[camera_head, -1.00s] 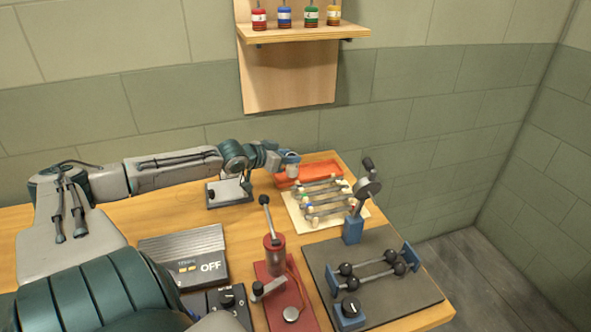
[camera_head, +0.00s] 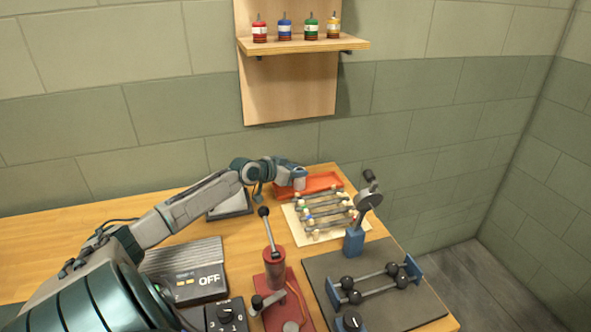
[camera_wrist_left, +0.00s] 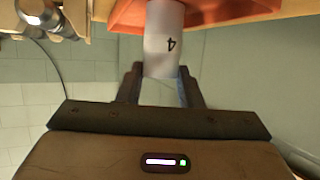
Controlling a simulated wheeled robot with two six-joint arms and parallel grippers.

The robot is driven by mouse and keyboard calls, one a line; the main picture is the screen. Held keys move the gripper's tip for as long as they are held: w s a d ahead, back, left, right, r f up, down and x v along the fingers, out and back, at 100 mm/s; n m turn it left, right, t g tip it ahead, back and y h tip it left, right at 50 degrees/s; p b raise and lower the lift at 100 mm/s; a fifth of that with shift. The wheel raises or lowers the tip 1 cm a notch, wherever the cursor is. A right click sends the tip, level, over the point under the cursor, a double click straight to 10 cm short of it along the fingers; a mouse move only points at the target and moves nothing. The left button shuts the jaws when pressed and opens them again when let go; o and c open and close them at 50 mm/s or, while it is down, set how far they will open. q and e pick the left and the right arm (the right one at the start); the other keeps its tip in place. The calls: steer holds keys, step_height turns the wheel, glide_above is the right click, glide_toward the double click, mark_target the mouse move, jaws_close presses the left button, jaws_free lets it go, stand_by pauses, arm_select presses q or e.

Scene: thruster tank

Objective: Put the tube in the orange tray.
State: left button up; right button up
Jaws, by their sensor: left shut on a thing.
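The tube is a whitish-grey cylinder marked "4", seen between the fingers in the left wrist view (camera_wrist_left: 163,45); it shows small in the head view (camera_head: 299,181). My left gripper (camera_wrist_left: 161,78) is shut on the tube. In the head view my left gripper (camera_head: 289,176) is at the left end of the orange tray (camera_head: 322,183), with the tube over or at that end. The orange tray also shows behind the tube in the left wrist view (camera_wrist_left: 215,14). I cannot tell whether the tube touches the tray. My right gripper is not in view.
A pale board with rods and small fittings (camera_head: 292,222) lies just in front of the tray. A red lever stand (camera_head: 274,262), a blue-based clamp (camera_head: 355,240) and a grey mat (camera_head: 395,310) stand nearer. A wall shelf (camera_head: 300,46) with several coloured bottles hangs above.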

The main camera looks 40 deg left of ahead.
arm_select(q)
steer(key=o, duration=0.9)
steer(key=shift+f, duration=0.1)
steer(key=shift+o, duration=0.3)
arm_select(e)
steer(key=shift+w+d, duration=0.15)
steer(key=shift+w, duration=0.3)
arm_select(q)
steer(key=shift+s+r, duration=0.1)
steer(key=shift+r, duration=0.1)
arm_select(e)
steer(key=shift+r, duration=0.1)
